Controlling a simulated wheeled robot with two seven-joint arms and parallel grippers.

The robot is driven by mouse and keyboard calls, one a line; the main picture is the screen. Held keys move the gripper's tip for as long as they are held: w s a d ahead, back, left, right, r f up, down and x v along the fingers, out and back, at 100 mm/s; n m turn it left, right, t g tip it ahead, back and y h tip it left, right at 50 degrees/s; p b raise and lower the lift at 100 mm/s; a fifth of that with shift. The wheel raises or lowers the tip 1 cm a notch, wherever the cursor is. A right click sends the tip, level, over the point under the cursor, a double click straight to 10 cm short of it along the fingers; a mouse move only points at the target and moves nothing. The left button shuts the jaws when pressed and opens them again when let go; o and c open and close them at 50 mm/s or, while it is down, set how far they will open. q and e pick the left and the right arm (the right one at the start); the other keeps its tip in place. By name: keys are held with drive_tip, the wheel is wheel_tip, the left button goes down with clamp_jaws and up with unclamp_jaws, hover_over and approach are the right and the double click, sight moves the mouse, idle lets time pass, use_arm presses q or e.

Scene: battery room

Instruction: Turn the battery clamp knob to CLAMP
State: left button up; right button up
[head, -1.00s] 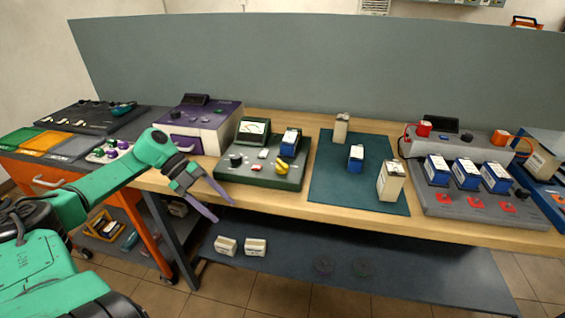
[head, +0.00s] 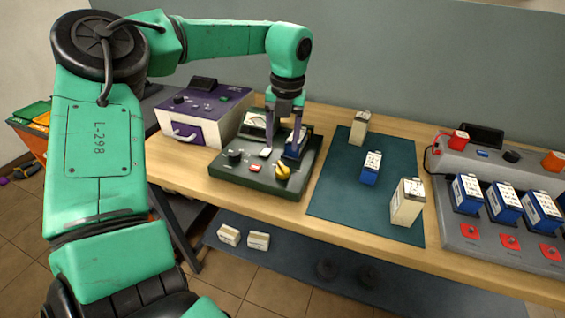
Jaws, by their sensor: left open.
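The dark green test station (head: 225,174) sits on the wooden bench. It has a yellow knob (head: 283,172) at its front right and a black knob (head: 234,157) at its left. Their labels are too small to read; I cannot tell which is marked for the clamp. A blue and white battery (head: 301,141) stands at the station's back right, partly hidden. My left gripper (head: 282,145) is open, pointing down over the station, behind the yellow knob. Its right finger overlaps the battery in the picture; I cannot tell if they touch. My right gripper is not in view.
A purple and white box (head: 210,131) stands left of the station. A teal mat (head: 335,195) with a blue battery (head: 371,168) and two cream ones lies to the right. A grey charger (head: 470,232) with several blue batteries is at far right.

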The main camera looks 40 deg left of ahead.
sight(283, 166)
use_arm(q)
drive_tip(key=f, duration=0.5)
drive_tip(key=shift+w+f+p, duration=0.1)
drive_tip(key=shift+w+p, duration=0.25)
drive_tip(key=f, duration=0.3)
drive_tip(key=shift+w+a+f, duration=0.15)
drive_tip(key=shift+w+f, duration=0.1)
drive_tip(key=shift+w, duration=0.05)
drive_tip(key=shift+s+f, duration=0.15)
drive_tip(key=shift+f, duration=0.15)
drive_tip(key=shift+s, duration=0.1)
clamp_jaws()
drive_tip(key=shift+f, duration=0.1)
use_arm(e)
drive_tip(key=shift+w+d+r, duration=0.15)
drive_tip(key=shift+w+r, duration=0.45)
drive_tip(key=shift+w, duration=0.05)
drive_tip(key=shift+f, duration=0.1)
